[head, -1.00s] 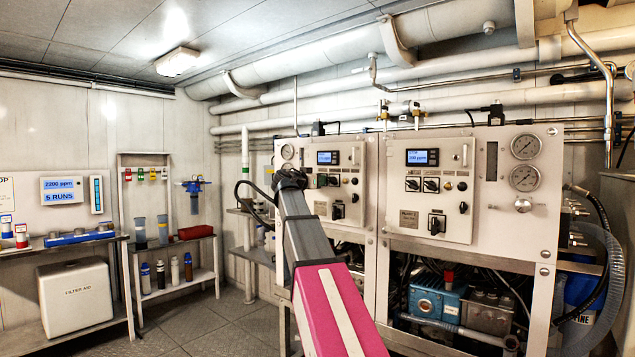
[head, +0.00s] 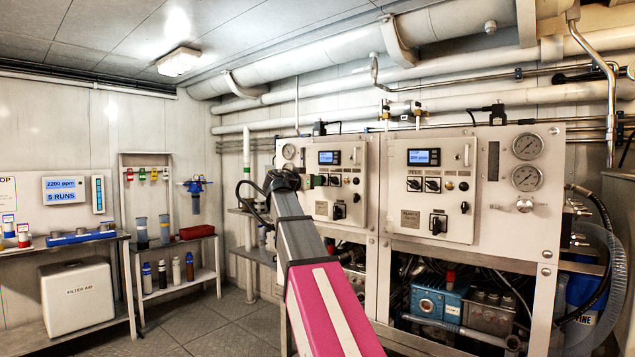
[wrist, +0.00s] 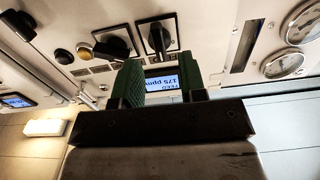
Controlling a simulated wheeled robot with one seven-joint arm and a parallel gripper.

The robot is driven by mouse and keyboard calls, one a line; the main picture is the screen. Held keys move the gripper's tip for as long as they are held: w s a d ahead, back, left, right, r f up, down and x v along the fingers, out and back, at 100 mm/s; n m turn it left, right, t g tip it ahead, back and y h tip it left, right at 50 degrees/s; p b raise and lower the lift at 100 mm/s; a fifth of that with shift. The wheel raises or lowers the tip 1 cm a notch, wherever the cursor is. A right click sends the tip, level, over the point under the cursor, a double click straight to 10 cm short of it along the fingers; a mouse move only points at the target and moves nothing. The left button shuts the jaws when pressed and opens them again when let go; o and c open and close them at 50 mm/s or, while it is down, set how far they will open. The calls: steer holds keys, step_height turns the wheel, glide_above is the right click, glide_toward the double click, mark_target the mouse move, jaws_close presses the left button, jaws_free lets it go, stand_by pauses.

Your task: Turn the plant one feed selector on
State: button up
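The left control panel (head: 322,205), with a small blue display (head: 329,157), stands behind my gripper (head: 317,181) in the head view. The wrist view shows this panel upside down, with a feed display reading 175 ppm (wrist: 161,83). Two black rotary selectors show there: one (wrist: 158,37) with its handle upright in the picture, ahead of the gap between my fingers, and another (wrist: 112,43) to its left with a slanted handle. Their labels are unreadable. My gripper (wrist: 160,66) has its green fingers apart, with nothing between them. Contact with a selector cannot be told.
A similar panel (head: 441,217) with its own display stands to the right. Gauges (head: 526,161) and a valve knob are farther right. Pumps (head: 437,299) and hoses fill the space below. Shelves with bottles (head: 175,271) stand at left, with open floor in front.

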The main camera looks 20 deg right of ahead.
steer(key=v, duration=0.6)
steer(key=shift+s+a, duration=0.2)
steer(key=shift+a, duration=0.05)
steer(key=shift+f, duration=0.1)
steer(key=s+f+n+g+y, duration=0.2)
steer(key=f+n+y, duration=0.15)
steer(key=f, duration=1.55)
steer(key=s+f+n+g+y, duration=0.1)
steer(key=f+n+g+y, duration=0.2)
steer(key=f, duration=1.5)
steer(key=s+a+f+n+g+y, duration=0.1)
steer(key=s+a+f+y, duration=0.1)
steer(key=s+f, duration=0.5)
steer(key=s+a+f+n+g+y, duration=0.2)
steer(key=s+f, duration=0.5)
steer(key=f, duration=0.6)
steer(key=s+a+f+n+g+y, duration=0.2)
steer(key=s+a+f+y, duration=0.1)
steer(key=s+f, duration=0.4)
step_height(320, 180, down, 4)
steer(key=shift+r+y, duration=0.2)
steer(key=shift+y, duration=0.55)
